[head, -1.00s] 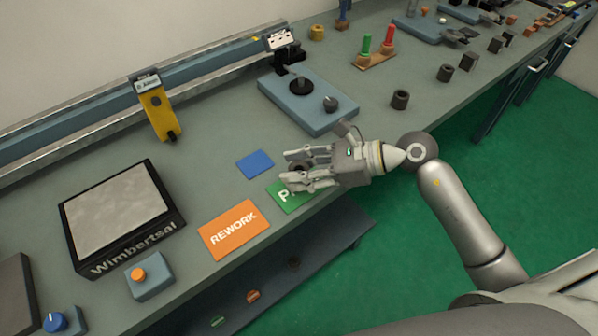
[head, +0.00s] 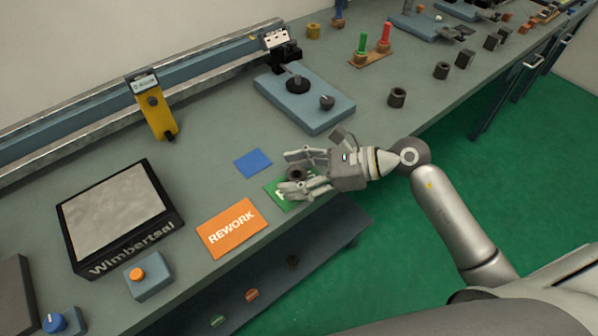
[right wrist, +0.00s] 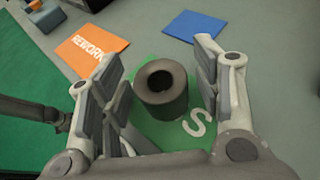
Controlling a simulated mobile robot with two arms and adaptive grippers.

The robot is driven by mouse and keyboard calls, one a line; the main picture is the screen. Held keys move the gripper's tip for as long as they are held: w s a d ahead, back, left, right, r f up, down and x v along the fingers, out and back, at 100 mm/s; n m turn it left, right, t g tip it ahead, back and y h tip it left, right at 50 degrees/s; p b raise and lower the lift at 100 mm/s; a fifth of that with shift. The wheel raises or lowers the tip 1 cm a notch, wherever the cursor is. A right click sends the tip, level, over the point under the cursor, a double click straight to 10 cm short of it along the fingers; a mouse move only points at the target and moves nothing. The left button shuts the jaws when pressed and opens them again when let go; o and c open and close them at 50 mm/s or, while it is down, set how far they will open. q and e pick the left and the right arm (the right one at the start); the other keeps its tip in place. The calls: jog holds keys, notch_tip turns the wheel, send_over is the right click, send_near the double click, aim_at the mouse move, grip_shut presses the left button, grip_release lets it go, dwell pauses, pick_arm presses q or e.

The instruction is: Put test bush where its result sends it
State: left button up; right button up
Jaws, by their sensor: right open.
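The test bush, a dark grey hollow cylinder (head: 296,173), stands upright on the green card (head: 273,188) near the table's front edge. In the right wrist view the bush (right wrist: 161,90) stands with its bore facing up, and a white letter S shows on the green card (right wrist: 168,135). My right gripper (head: 286,172) is open, with one finger on each side of the bush. Gaps show between the fingers and the bush in the right wrist view. The gripper hides much of the card's lettering. My left gripper is not in view.
An orange REWORK card (head: 232,228) and a plain blue card (head: 253,163) lie beside the green one. A blue fixture (head: 318,114) stands behind. Several dark bushes, one of them nearby (head: 397,97), stand to the right. A black-framed plate (head: 115,215) is at left.

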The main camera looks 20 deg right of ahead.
jog(key=shift+r, duration=0.15)
jog(key=shift+s+d, duration=0.1)
jog(key=shift+d, duration=0.15)
jog(key=b+v, duration=0.2)
jog(key=v, duration=0.9)
jog(key=shift+d+r, duration=0.15)
jog(key=shift+d, duration=0.05)
jog(key=shift+s, duration=0.15)
